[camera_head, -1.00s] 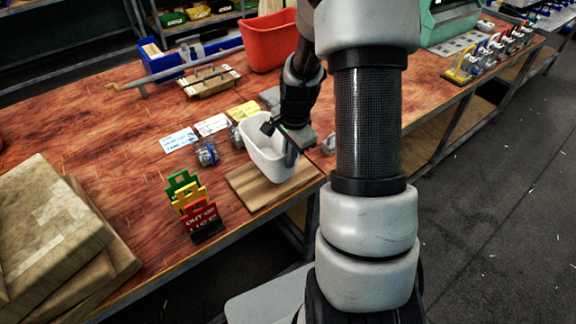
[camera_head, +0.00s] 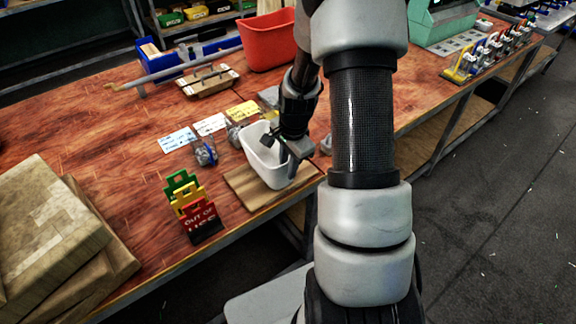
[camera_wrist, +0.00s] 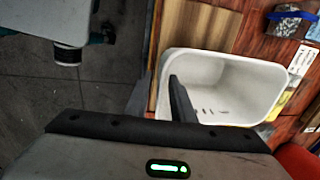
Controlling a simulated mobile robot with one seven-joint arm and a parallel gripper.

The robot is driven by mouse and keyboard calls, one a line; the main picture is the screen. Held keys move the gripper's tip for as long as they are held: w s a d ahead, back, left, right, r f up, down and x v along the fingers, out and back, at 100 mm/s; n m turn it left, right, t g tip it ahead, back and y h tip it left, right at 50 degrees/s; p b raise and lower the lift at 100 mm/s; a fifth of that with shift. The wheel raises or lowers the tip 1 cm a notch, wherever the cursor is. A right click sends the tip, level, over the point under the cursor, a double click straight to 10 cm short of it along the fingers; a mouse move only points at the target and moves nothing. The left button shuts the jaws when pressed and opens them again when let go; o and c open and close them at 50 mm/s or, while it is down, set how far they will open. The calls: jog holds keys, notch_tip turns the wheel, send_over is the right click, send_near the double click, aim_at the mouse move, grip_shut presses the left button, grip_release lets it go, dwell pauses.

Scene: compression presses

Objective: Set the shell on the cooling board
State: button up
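The shell is a white open tub (camera_head: 262,165); it stands upright over the wooden cooling board (camera_head: 247,192) at the table's front edge and appears to rest on it. My gripper (camera_head: 290,150) is at the shell's right rim. The fingers appear open around the wall. The shell's underside is hidden.
A folding out-of-use sign (camera_head: 195,208) stands left of the board. A small jar (camera_head: 204,152) and cards (camera_head: 177,139) lie behind. A red bin (camera_head: 268,42) stands farther back. Stacked brown slabs (camera_head: 45,220) fill the left front.

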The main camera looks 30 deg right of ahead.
jog(key=shift+r, duration=0.6)
notch_tip(320, 180, up, 11)
jog(key=s, duration=0.1)
jog(key=shift+s+d+p, duration=0.15)
jog(key=shift+s+p, duration=0.1)
jog(key=shift+p, duration=0.05)
jog(key=s+a+r+n+t, duration=0.2)
jog(key=s+a+r+n, duration=0.4)
jog(key=r, duration=0.4)
jog(key=s+a+r+n+t+p, duration=0.1)
jog(key=s+a+r+n+t, duration=0.1)
jog(key=s+a+r+n, duration=0.4)
jog(key=s+r+n, duration=0.3)
jog(key=s, duration=0.2)
jog(key=shift+a+r+p, duration=0.3)
jog(key=shift+r, duration=0.05)
